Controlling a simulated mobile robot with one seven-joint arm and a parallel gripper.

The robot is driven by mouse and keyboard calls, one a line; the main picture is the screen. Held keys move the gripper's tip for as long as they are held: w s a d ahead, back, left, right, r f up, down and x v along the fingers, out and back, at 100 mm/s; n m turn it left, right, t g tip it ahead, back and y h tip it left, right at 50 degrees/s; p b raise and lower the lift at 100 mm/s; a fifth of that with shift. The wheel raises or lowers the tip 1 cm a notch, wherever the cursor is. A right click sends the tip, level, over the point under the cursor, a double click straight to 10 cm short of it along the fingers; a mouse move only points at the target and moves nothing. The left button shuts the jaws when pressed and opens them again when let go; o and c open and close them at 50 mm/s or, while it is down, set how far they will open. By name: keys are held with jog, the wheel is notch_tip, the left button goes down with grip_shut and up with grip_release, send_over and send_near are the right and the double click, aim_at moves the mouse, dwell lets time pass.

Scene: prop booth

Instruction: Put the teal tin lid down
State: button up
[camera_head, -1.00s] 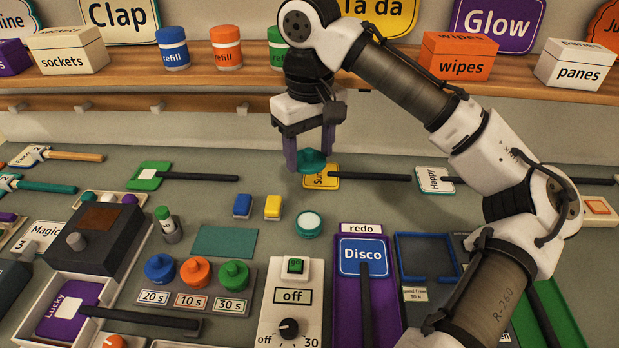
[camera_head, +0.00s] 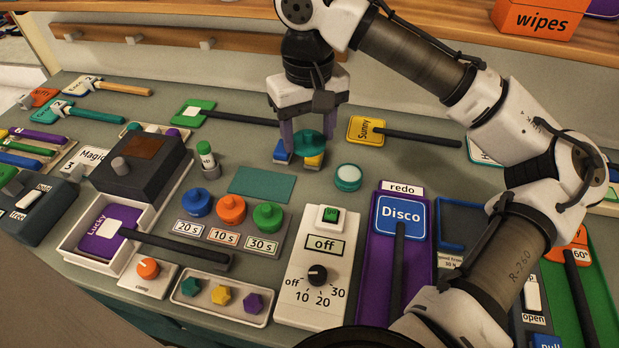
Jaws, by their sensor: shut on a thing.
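An open round teal tin (camera_head: 348,178) with a pale top stands on the table to the right and nearer the camera, apart from the lid. A flat teal mat (camera_head: 262,184) lies bare on the table to the left and nearer the camera.
A control box marked off (camera_head: 318,262) and a purple tray (camera_head: 390,281) stand nearer the camera. Blue, orange and green knobs (camera_head: 231,209) are at left. A green-headed paddle (camera_head: 194,113) lies behind.

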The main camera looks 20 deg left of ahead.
aim_at(309, 194)
notch_tip(309, 194, down, 12)
jog(key=shift+f+p, duration=0.15)
jog(key=shift+p, duration=0.25)
jog(key=shift+f, duration=0.55)
jog(key=o, duration=0.9)
jog(key=shift+o, duration=0.2)
notch_tip(309, 194, up, 13)
jog(key=shift+r+b, duration=0.1)
jog(key=shift+b, duration=0.6)
